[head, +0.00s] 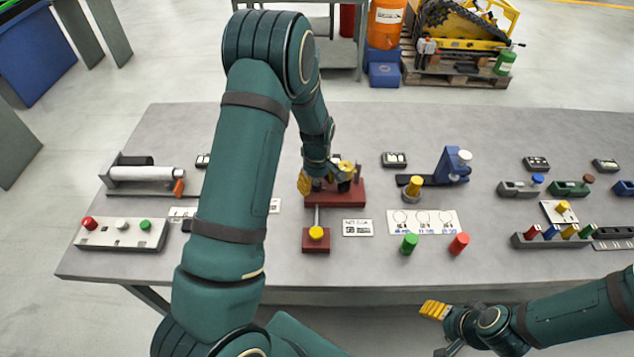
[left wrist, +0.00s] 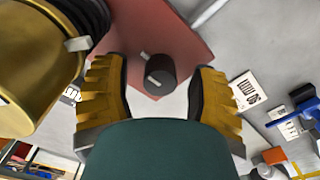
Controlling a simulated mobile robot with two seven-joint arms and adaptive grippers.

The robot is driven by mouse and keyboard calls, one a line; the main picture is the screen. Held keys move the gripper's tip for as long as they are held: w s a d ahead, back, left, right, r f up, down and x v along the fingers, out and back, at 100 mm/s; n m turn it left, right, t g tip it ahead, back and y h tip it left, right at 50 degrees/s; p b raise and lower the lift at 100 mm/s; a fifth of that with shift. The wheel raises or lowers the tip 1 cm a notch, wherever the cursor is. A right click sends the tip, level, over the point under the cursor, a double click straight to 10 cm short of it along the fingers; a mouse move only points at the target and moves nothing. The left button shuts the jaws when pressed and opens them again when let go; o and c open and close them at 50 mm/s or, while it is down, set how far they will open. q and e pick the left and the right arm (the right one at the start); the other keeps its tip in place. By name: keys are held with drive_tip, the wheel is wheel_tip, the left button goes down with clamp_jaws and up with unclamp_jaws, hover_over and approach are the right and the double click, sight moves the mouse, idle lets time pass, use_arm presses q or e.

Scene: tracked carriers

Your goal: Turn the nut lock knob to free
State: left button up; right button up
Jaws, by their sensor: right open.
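A dark round knob (left wrist: 160,74) with light grey marks on its top and side stands on a red plate (left wrist: 180,35) in the left wrist view. My left gripper (left wrist: 160,88) is open, with one yellow finger on each side of the knob and a visible gap to both. A large brass-coloured round part (left wrist: 35,70) fills the left of that view. In the head view my left gripper (head: 325,183) is over the red base (head: 350,198) and hides the knob. My right gripper (head: 441,329) is open and empty, off the table's front edge.
A red block with a yellow knob (head: 316,234) stands in front of the red base. A blue clamp-like device (head: 450,167), a yellow peg (head: 413,187), a green peg (head: 409,243) and a red peg (head: 459,244) are to the right. A button box (head: 120,236) is at left.

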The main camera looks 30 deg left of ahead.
use_arm(q)
clamp_jaws()
drive_tip(key=shift+m, duration=0.3)
drive_tip(key=m+b, duration=0.1)
drive_tip(key=m, duration=0.2)
drive_tip(key=shift+m, duration=0.4)
drive_tip(key=m+b, duration=0.1)
drive_tip(key=m, duration=0.4)
drive_tip(key=shift+b, duration=0.3)
drive_tip(key=m, duration=0.4)
drive_tip(key=shift+b, duration=0.35)
drive_tip(key=m, duration=0.4)
drive_tip(key=shift+m, duration=0.4)
